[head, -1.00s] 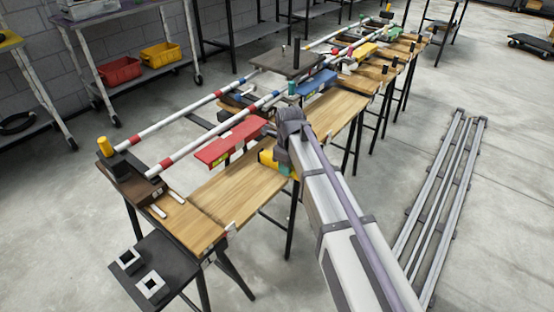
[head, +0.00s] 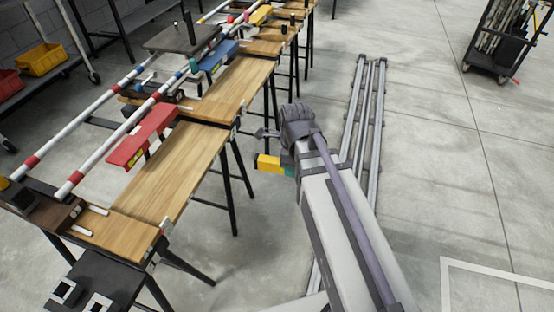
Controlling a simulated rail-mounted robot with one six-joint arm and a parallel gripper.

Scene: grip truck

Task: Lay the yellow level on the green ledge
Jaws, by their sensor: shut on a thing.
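The yellow level (head: 269,163) is held at my gripper (head: 285,160), over the bare floor to the right of the benches. Its yellow end sticks out to the left, and a small teal patch shows close to the gripper. The rest of the level and most of the jaws are hidden behind my wrist. I cannot make out the green ledge in this view; the ledges I see are red (head: 142,137), blue (head: 212,55) and yellow (head: 260,15).
Wooden benches (head: 180,172) on black legs run up the left side, with red-and-white striped rails (head: 100,150) along them. Metal rails (head: 371,115) lie on the floor behind my arm. A loaded cart (head: 505,40) stands at the upper right. The right floor is clear.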

